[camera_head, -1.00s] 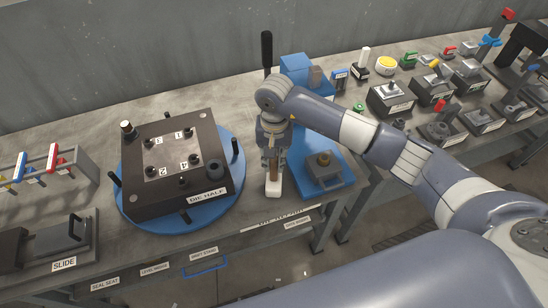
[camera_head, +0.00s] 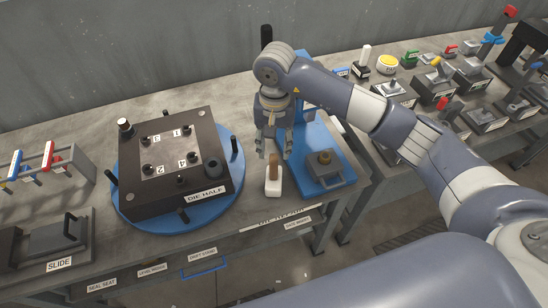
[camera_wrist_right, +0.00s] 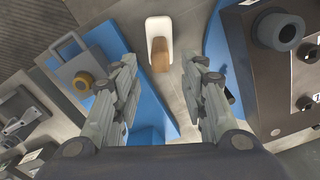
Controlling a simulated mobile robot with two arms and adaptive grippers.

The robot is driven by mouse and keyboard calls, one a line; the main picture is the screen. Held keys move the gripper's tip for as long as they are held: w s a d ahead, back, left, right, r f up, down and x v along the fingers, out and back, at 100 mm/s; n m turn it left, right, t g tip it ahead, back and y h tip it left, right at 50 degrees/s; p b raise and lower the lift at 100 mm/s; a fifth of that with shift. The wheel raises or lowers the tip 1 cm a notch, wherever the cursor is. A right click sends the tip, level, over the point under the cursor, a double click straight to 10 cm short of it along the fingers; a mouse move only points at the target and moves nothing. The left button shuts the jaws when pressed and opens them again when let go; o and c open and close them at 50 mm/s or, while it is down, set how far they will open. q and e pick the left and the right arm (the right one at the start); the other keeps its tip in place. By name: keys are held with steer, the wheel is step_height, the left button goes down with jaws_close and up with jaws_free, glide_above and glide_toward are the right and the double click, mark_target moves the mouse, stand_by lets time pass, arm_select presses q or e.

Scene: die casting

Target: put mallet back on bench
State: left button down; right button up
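The mallet (camera_head: 273,183) has a white head and a wooden brown handle. It stands on the bench (camera_head: 240,217) with its head down and handle up, between the blue turntable of the die half and a blue plate. My right gripper (camera_head: 275,153) is above and just behind the handle, open and empty. In the right wrist view, the mallet (camera_wrist_right: 158,33) lies ahead of the spread fingertips (camera_wrist_right: 162,64), apart from both fingers. My left gripper is in no view.
The dark die half (camera_head: 150,200) sits on the blue turntable (camera_head: 232,182) to the left. The blue plate (camera_head: 335,150) with a handled block (camera_head: 325,170) is close on the right. A slide block (camera_head: 62,237) is at far left. Several labelled fixtures fill the right bench.

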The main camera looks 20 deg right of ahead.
step_height(320, 180, up, 7)
steer(key=b, duration=0.1)
steer(key=shift+f+b, duration=0.2)
steer(key=shift+b, duration=0.15)
